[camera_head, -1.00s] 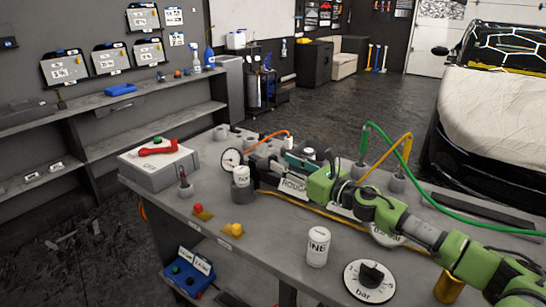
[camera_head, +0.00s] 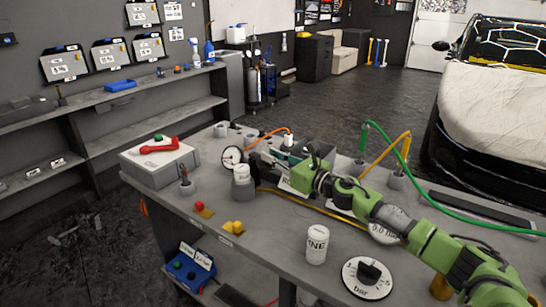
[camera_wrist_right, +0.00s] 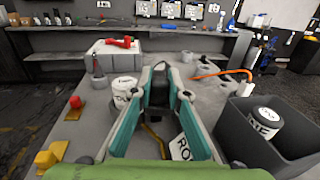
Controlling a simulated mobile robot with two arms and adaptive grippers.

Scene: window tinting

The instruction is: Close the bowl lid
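The white container (camera_wrist_right: 124,90) stands just outside the left finger. I cannot tell for certain which object is the bowl or its lid. Several grey round vessels (camera_head: 221,130) stand at the bench's back edge. My left gripper is not in view.
A round gauge (camera_head: 232,157) stands close to the fingertips. A dark open box (camera_wrist_right: 245,150) with a labelled white can (camera_wrist_right: 264,122) is beside the right finger.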

